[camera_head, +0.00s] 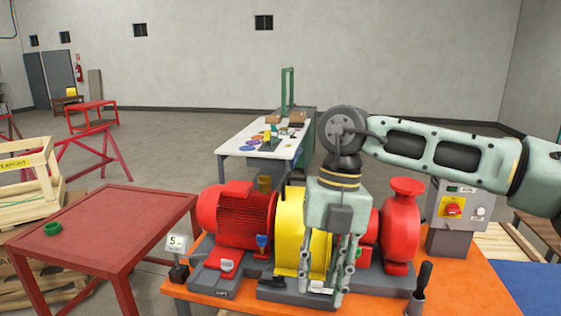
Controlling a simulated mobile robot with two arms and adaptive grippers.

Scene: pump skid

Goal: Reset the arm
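My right arm (440,150) comes in from the right edge, pale green with dark panels. It bends at a dark grey joint and drops to my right gripper (321,287). The gripper points down in front of the yellow guard (290,235) of the pump skid. Whether the fingertips touch the skid's grey base is not clear. The gripper hides part of the guard and of the red pump (402,225). My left arm and gripper are not in view.
The skid's red motor (245,220) stands left of the guard on an orange table (460,290). A grey switch box (456,215) with a red knob stands at right. A white workbench (240,145) stands behind.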

